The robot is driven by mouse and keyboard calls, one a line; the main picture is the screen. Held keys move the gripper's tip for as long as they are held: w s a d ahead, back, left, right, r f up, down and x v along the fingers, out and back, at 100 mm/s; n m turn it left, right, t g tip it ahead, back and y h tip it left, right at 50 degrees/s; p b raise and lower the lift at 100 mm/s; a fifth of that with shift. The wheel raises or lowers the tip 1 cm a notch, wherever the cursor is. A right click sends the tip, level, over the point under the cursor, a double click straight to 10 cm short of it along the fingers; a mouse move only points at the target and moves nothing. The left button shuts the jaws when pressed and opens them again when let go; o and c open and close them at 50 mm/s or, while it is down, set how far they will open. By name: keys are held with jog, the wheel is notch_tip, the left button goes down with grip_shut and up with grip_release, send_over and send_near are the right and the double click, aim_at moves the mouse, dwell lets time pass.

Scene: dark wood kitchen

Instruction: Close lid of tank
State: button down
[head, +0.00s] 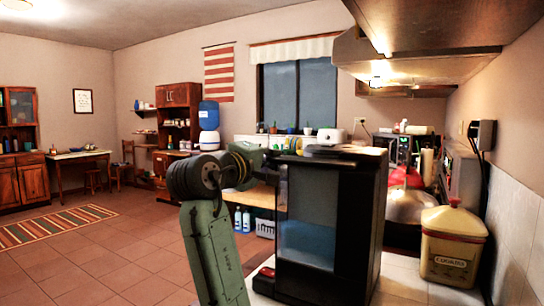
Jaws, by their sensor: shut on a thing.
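The tank (330,222) is a tall black-framed box with dark glass sides and a bluish lower part. It stands on the light counter right of centre. Its dark lid (350,152) lies across the top and looks close to level; I cannot tell whether a small gap is left under it. My green-grey arm rises left of the tank and bends right at its top. My gripper (284,152) is at the upper left edge of the tank, small and partly hidden. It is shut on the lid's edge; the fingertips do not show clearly.
A yellow cookie jar (453,246) stands right of the tank near the tiled wall. A grey domed thing (408,205) and a red thing sit behind it. A range hood (400,52) hangs above. The tiled floor on the left is open, with a striped rug (55,225).

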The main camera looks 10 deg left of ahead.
jog(key=shift+f, duration=0.3)
jog(key=c, duration=1.8)
grip_release()
jog(key=shift+o, duration=0.2)
jog(key=shift+r, duration=0.1)
jog(key=shift+s, duration=0.2)
jog(key=v, duration=1.1)
jog(key=shift+s+a, duration=0.15)
jog(key=shift+s, duration=0.2)
